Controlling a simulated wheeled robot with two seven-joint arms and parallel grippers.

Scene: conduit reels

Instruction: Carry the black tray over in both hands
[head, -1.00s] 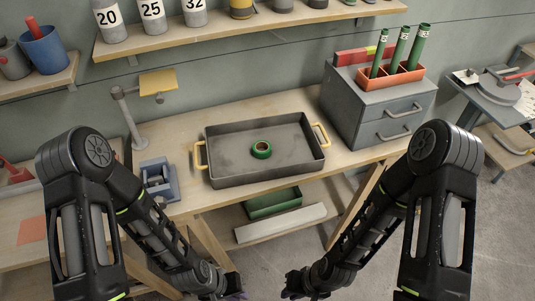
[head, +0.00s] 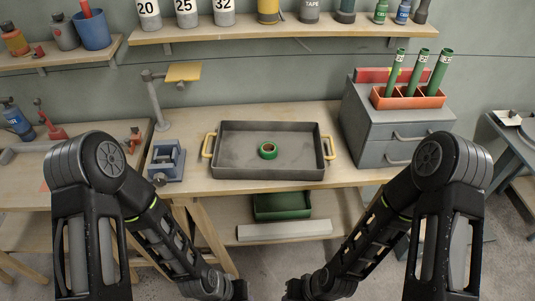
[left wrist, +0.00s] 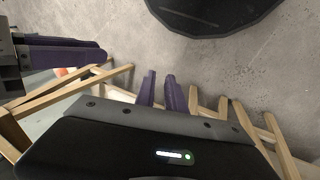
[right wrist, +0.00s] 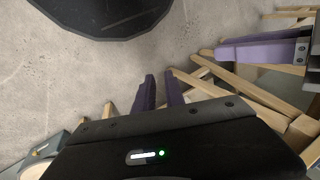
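The black tray (head: 230,166) is a dark, shallow rectangular pan on the wooden workbench in the head view. It has a yellow handle at its left end (head: 208,145) and one at its right end (head: 329,148). A green tape roll (head: 268,150) lies inside it. Both my arms hang in front of the bench, well short of the tray. My left gripper (left wrist: 161,92) shows purple fingers slightly apart with nothing between them. My right gripper (right wrist: 161,92) is likewise slightly open and empty.
A blue-grey vise (head: 166,163) and a lamp-like stand (head: 155,105) are left of the tray. A grey drawer cabinet (head: 395,125) with green tubes stands right. A shelf (head: 290,30) runs above. A green bin (head: 282,206) sits below the bench.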

